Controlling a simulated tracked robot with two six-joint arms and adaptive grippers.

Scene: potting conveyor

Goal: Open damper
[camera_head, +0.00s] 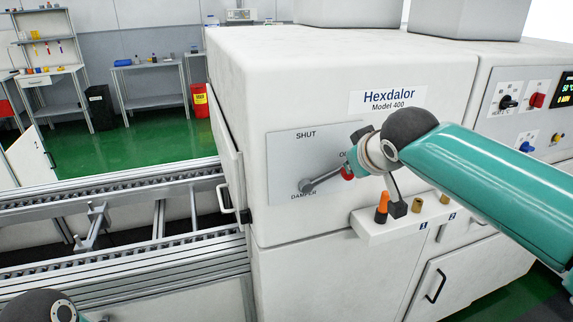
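The damper plate (287,148) is a grey panel on the white Hexdalor machine, marked SHUT at upper left and DAMPER at lower left. A third label, at its right, is mostly hidden by my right arm. The damper lever (326,179) is a grey bar that runs from its round pivot at lower left up to the right. Its red knob (348,173) is at the right end, partly covered. My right gripper (355,160) is at the knob, seen from behind; its fingers are largely hidden, so I cannot tell whether they grip it. My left gripper is out of view.
A small white shelf (375,231) with orange and brown pegs sticks out below my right wrist. A roller conveyor (120,220) runs in from the left, beside an open machine door (226,150) with a handle. Control knobs (508,102) sit at the right.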

